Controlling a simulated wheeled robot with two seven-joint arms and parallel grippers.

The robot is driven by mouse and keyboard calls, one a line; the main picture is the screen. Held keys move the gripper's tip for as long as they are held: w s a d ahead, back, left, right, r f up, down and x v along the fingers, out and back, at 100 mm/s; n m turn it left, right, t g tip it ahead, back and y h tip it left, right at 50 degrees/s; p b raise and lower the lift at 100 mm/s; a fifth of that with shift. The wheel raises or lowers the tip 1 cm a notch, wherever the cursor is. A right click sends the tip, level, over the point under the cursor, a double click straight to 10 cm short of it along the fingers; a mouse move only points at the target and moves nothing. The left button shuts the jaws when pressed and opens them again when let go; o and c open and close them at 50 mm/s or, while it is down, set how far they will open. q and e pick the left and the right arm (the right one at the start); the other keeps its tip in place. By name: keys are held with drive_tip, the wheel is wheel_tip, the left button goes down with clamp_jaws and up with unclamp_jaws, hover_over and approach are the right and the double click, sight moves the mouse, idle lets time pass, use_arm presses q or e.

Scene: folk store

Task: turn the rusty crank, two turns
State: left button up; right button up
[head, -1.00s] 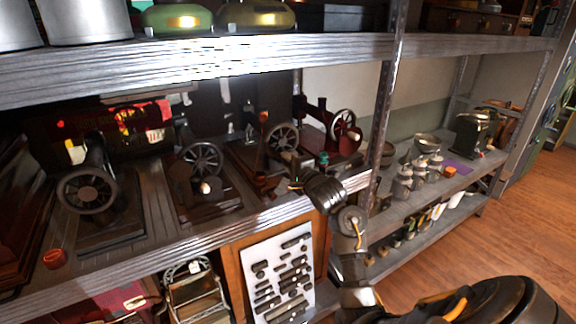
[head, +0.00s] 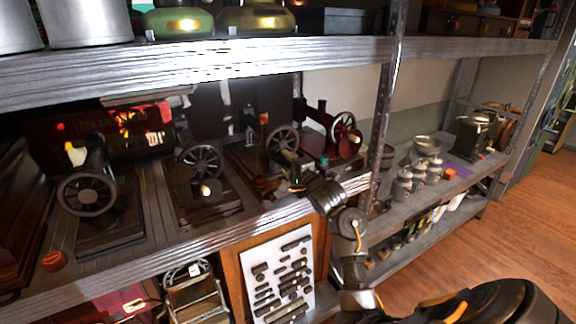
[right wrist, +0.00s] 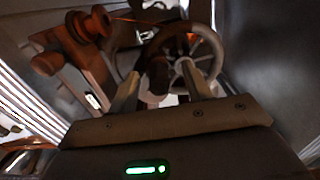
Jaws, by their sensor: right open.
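A spoked hand wheel (head: 283,140) with a brownish, rusty-looking tone is on a dark sewing machine, third from the left on the middle shelf. My right gripper (head: 296,176) is just in front of and below this wheel. In the right wrist view the wheel (right wrist: 207,50) is close ahead, and a brown crank handle (right wrist: 157,76) points towards the camera. The two fingers of the right gripper (right wrist: 159,88) are open, one on each side of the handle. I cannot tell whether they touch it. My left gripper is not in view.
Other machines stand on the shelf: one with a black wheel (head: 202,161), one at far left with a wheel (head: 90,194), and a red one (head: 333,140) to the right. A metal post (head: 386,95) stands right of my arm. An upper shelf (head: 230,60) runs overhead.

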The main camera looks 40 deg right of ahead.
drive_tip(key=s+a, duration=0.1)
drive_tip(key=s, duration=0.8)
idle(0.4)
idle(0.4)
